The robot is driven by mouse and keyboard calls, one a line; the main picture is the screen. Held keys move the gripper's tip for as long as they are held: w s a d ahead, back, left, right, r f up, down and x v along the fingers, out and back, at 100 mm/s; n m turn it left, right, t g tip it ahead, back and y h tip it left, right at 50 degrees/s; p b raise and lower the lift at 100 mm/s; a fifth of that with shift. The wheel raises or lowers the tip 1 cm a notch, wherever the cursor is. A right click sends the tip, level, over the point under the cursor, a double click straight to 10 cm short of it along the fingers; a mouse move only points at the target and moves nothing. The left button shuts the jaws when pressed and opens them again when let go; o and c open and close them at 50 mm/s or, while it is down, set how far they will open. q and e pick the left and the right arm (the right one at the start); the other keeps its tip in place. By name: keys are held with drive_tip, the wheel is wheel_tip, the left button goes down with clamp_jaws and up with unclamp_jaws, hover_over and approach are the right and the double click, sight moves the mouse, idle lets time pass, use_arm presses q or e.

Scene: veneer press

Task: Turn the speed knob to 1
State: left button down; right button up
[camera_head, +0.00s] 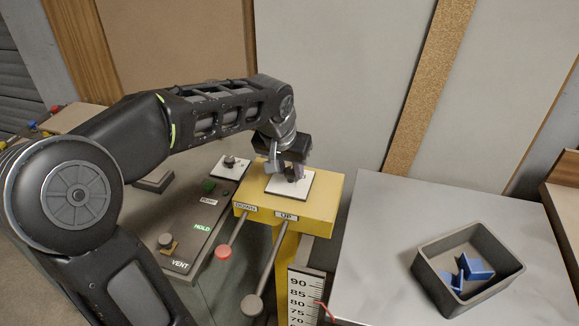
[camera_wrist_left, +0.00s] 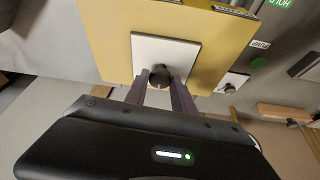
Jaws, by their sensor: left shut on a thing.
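A dark round knob (camera_wrist_left: 160,75) sits on a white square plate (camera_head: 304,188) on top of the yellow box (camera_head: 318,207). My left gripper (camera_head: 291,175) reaches down over this plate from above. In the left wrist view its two fingers (camera_wrist_left: 163,88) are on either side of the knob, and it is shut on the knob. No numbers can be read on the plate, so I cannot tell the knob's setting. My right gripper is not in view.
Two levers marked DOWN and UP, with a red ball (camera_head: 223,252) and a grey ball (camera_head: 252,305), stick out in front of the yellow box. A dark panel (camera_head: 197,232) stands left. A grey bin (camera_head: 428,279) with blue pieces sits on the right table (camera_head: 385,215).

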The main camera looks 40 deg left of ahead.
use_arm(q)
drive_tip(key=shift+n+b, duration=0.3)
drive_tip(key=shift+n, duration=0.1)
drive_tip(key=shift+w+d+f+n+y+b, duration=0.15)
drive_tip(key=shift+n+y+b, duration=0.35)
drive_tip(key=shift+n+b, duration=0.5)
drive_tip(key=n+g+b, duration=0.1)
drive_tip(key=n, duration=0.1)
drive_tip(key=shift+n+y, duration=0.4)
drive_tip(key=shift+d+n+g+y+b, duration=0.1)
drive_tip(key=shift+n+g+y+b, duration=0.25)
drive_tip(key=shift+n+b, duration=0.65)
drive_tip(key=shift+w+n+g, duration=0.1)
drive_tip(key=shift+n+g, duration=0.25)
drive_tip(key=shift+n, duration=0.85)
drive_tip(key=shift+r, duration=0.2)
drive_tip(key=c, duration=1.1)
unclamp_jaws()
drive_tip(key=shift+y, duration=0.25)
drive_tip(key=shift+d+r, duration=0.1)
